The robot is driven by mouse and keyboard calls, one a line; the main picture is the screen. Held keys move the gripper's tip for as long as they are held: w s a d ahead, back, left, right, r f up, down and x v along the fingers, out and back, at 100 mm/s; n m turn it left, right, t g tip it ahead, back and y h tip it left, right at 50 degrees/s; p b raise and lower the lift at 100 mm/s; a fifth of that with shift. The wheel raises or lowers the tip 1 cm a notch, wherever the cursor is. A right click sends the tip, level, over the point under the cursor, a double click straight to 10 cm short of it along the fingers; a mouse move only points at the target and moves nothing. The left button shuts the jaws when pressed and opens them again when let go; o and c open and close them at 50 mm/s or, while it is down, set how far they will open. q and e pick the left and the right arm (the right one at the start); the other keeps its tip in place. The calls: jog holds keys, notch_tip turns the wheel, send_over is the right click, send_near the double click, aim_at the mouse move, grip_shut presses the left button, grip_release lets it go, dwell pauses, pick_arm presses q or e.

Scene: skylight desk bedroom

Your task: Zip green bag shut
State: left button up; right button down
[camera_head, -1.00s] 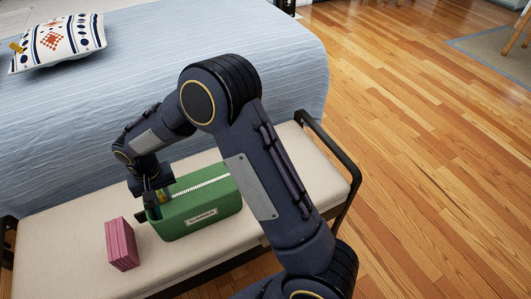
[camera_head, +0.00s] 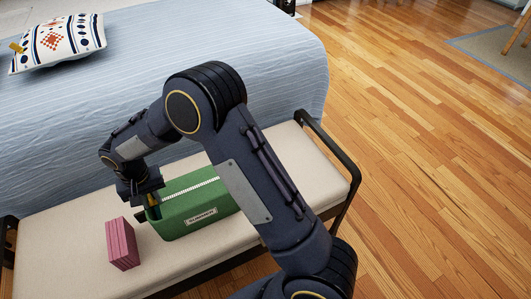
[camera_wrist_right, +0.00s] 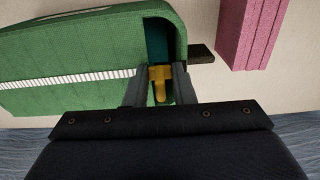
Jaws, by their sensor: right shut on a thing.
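The green bag (camera_head: 203,213) stands on the bench with its label facing me. A white zip line (camera_head: 190,188) runs along its top, and it also shows on the bag (camera_wrist_right: 75,100) in the right wrist view. My right gripper (camera_head: 151,203) is at the bag's left end. In the right wrist view its fingers (camera_wrist_right: 160,85) are shut on a yellow zip pull (camera_wrist_right: 158,75). A dark teal opening (camera_wrist_right: 158,42) shows beside the pull at that end. My left gripper is not in view.
A pink block (camera_head: 121,244) stands on the cream bench (camera_head: 65,236) just left of the bag, close to the gripper. The bench has a dark armrest (camera_head: 340,160) at the right. A bed with a blue cover (camera_head: 60,130) lies behind, with a patterned pillow (camera_head: 58,42).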

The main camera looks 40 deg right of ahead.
aim_at(144, 211)
jog(key=shift+a+f, duration=0.1)
jog(key=shift+a, duration=0.1)
jog(key=shift+w+a, duration=0.2)
jog(key=shift+a, duration=0.6)
jog(key=shift+w+a, duration=0.15)
jog(key=shift+a, duration=0.65)
jog(key=c, duration=1.3)
grip_release()
jog(key=shift+p, duration=0.3)
jog(key=shift+d+r+p, duration=0.1)
jog(key=shift+r+p, duration=2)
jog(key=shift+r, duration=0.95)
jog(key=shift+c, duration=0.2)
